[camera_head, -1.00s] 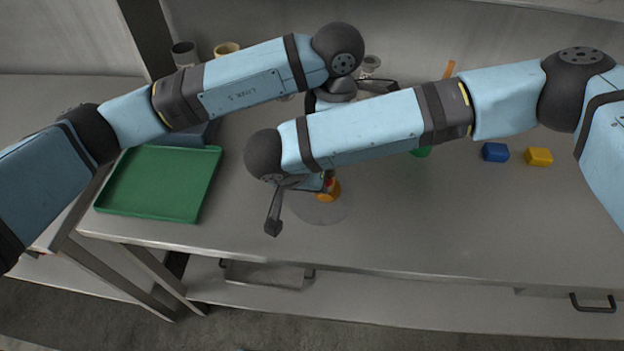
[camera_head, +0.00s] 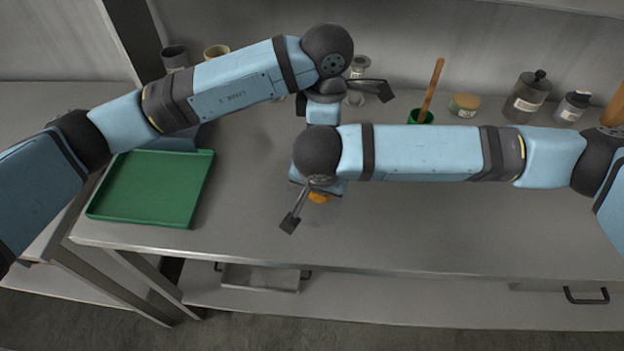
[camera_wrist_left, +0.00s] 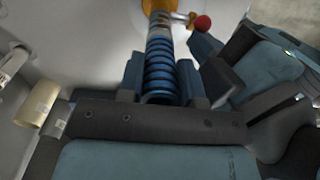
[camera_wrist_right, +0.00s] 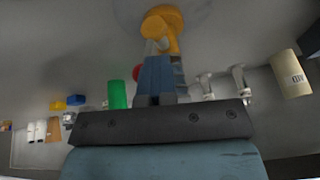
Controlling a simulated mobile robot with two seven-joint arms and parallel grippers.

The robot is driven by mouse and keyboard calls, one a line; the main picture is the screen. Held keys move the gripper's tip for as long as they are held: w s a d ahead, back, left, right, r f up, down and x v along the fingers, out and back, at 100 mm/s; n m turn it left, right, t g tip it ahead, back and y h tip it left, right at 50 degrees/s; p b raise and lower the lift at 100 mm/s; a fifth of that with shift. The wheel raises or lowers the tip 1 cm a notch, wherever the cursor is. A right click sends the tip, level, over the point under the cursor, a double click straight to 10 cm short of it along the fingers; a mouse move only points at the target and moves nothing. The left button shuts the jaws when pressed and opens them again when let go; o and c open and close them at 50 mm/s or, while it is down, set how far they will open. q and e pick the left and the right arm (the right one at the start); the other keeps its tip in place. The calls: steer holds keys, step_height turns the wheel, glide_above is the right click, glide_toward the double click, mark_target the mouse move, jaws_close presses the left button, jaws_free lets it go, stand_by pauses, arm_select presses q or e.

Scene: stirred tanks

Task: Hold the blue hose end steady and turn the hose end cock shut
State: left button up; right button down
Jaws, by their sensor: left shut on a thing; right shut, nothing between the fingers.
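The blue ribbed hose end (camera_wrist_left: 160,62) stands between the fingers of my left gripper (camera_wrist_left: 162,85), which is shut on it. Above it in the left wrist view is the orange cock body (camera_wrist_left: 158,6), with a red knob (camera_wrist_left: 203,23) on its handle to the right. My right gripper (camera_wrist_right: 157,62) is shut and empty, its fingertips close to the orange body (camera_wrist_right: 163,27). The red knob (camera_wrist_right: 137,72) shows just left of the right fingers; contact cannot be told. In the head view, the orange part (camera_head: 318,197) peeks out below my right wrist; hose and fingertips are hidden.
A green tray (camera_head: 150,219) lies at the left of the steel bench. Jars (camera_head: 464,104), dark bottles (camera_head: 527,98) and a green cup (camera_head: 420,117) with a wooden handle stand at the back. The bench front at right is clear.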

steer(key=d+y, duration=0.1)
steer(key=y, duration=0.2)
steer(key=d+f+m+y, duration=0.1)
steer(key=d+y, duration=0.1)
steer(key=y, duration=0.1)
steer(key=d+f+y, duration=0.1)
steer(key=d+y, duration=0.1)
steer(key=shift+s+f+m+y, duration=0.1)
steer(key=shift+f+m+y, duration=0.15)
steer(key=shift+m+y, duration=0.15)
steer(key=shift+t, duration=0.3)
steer(key=shift+a, duration=0.25)
